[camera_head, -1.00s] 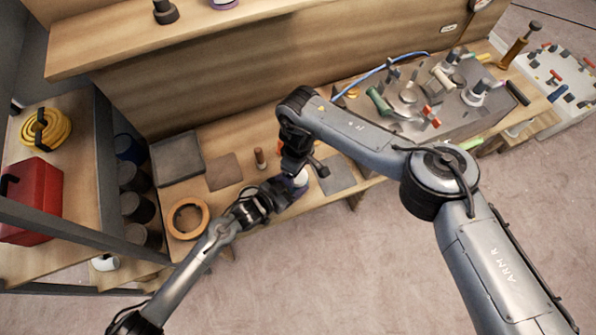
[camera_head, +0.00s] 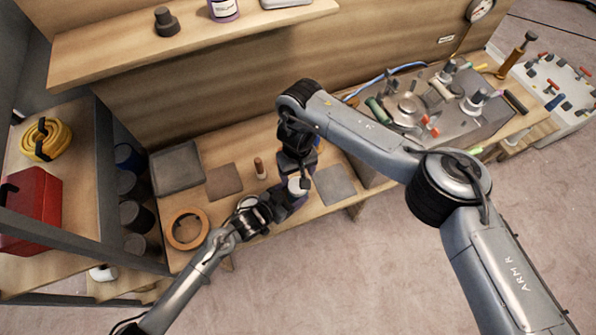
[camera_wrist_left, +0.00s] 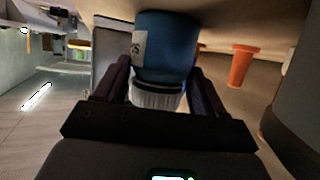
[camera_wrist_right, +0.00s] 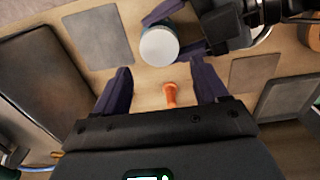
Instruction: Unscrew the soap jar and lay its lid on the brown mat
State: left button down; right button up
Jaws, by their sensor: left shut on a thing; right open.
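The soap jar has a blue body (camera_wrist_left: 165,45) and a white ridged lid (camera_wrist_left: 158,95). My left gripper (camera_wrist_left: 160,85) is shut on the jar, with a dark purple finger on each side. The lid's round white top shows in the right wrist view (camera_wrist_right: 159,46) and in the head view (camera_head: 296,185). The lid sits on the jar. My right gripper (camera_wrist_right: 163,88) is open and empty, close beside the jar, with the lid beyond its fingertips. The brown mat (camera_head: 225,181) lies flat and bare on the bench, left of the jar in the head view.
A small orange-brown peg (camera_head: 259,167) stands between the brown mat and the jar. A grey mat (camera_head: 336,184) lies right of the jar. A dark grey tray (camera_head: 175,168) and a tan ring (camera_head: 187,228) are at the left. A metal fittings station (camera_head: 440,110) stands right.

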jog(key=shift+f, duration=3.65)
jog(key=shift+c, duration=0.2)
jog(key=c, duration=0.9)
jog(key=shift+o, duration=0.2)
jog(key=n, duration=0.7)
jog(key=shift+d, duration=0.1)
jog(key=o, duration=1.2)
jog(key=shift+r, duration=2.3)
